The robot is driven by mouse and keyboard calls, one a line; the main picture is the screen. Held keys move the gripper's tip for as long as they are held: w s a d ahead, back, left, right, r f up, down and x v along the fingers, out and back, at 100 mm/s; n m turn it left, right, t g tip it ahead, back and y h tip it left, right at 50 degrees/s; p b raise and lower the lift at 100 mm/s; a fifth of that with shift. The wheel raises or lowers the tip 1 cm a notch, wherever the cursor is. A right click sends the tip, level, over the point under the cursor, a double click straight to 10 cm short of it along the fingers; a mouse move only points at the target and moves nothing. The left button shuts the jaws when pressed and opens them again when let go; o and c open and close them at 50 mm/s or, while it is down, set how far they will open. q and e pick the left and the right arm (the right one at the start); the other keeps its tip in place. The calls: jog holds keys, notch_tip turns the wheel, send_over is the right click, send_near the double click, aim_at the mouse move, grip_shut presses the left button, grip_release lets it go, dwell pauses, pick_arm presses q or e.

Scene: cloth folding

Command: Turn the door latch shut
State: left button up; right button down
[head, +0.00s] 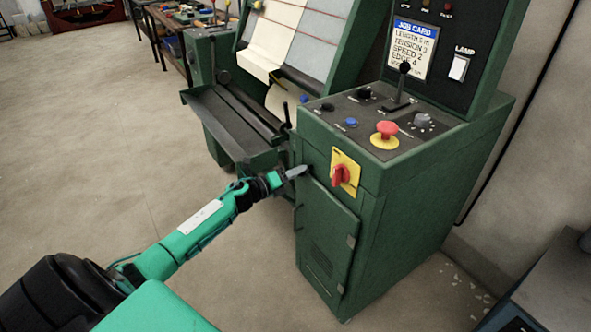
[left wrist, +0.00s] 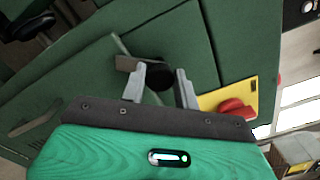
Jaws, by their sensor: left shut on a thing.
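The green cabinet door (head: 325,240) is on the front of the machine's control cabinet, and its panel looks flush with the frame. The door latch is a small dark knob (head: 308,170) at the door's upper left. In the left wrist view the latch's black knob (left wrist: 159,77) sits between my fingers, with a brownish tab (left wrist: 125,62) sticking out to the left. My left gripper (head: 299,171) reaches in from the left and is shut on the latch; it also shows in the left wrist view (left wrist: 160,84). My right gripper is not in view.
A red rotary switch on a yellow plate (head: 344,173) is close to the right of the latch. A red stop button (head: 387,129) and several knobs are on the panel above. A dark tray (head: 235,120) juts out at left. The floor (head: 90,170) at left is clear.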

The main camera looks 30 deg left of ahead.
pick_arm(q)
jog(key=shift+f+n+p, duration=0.1)
jog(key=shift+n+p, duration=1.55)
jog(key=shift+n, duration=2.05)
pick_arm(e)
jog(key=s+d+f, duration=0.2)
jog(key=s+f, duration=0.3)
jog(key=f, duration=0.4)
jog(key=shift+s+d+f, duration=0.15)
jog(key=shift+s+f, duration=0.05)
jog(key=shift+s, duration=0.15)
pick_arm(q)
jog(key=o, duration=0.9)
jog(key=shift+o, duration=0.2)
jog(key=shift+s+a, duration=0.1)
jog(key=b+v, duration=0.1)
jog(key=v, duration=1.2)
jog(key=shift+s, duration=0.3)
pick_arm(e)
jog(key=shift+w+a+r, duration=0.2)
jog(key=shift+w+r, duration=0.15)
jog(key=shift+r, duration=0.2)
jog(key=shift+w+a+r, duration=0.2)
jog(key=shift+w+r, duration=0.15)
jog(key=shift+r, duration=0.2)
